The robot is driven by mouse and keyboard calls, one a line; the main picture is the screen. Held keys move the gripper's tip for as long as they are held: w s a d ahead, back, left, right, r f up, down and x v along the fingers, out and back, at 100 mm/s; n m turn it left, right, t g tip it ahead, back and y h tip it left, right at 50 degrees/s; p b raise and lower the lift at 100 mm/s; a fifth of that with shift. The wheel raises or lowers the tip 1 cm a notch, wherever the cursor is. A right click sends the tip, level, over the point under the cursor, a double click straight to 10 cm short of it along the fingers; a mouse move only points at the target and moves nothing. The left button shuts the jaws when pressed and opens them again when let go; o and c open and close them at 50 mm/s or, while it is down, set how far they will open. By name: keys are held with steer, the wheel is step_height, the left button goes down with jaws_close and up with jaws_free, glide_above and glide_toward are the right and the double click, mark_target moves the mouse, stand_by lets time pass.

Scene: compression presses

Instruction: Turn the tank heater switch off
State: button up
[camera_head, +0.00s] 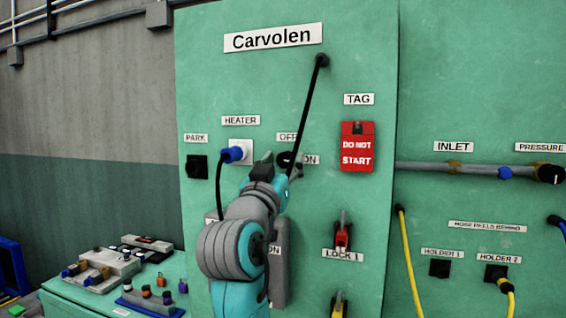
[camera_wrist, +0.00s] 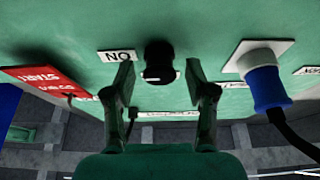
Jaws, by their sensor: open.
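A black switch knob (camera_head: 284,158) sits on the green Carvolen panel between an OFF label (camera_head: 287,137) and an ON label (camera_head: 310,160). My gripper (camera_head: 281,164) is at the panel in front of it, partly covering it in the head view. In the wrist view the knob (camera_wrist: 158,62) lies just beyond my open fingertips (camera_wrist: 163,85), between them, with a gap on each side. The fingers do not appear to touch it. Which way the knob points I cannot tell.
A blue plug (camera_head: 233,154) with a dark cable sits in the white HEATER socket (camera_head: 241,147), close left of my gripper. A red DO NOT START tag (camera_head: 357,147) hangs to the right. A black cable (camera_head: 306,115) runs down the panel behind my arm.

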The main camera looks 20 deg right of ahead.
steer(key=shift+w+d, duration=0.1)
steer(key=shift+w, duration=0.05)
steer(key=shift+c, duration=0.3)
jaws_close()
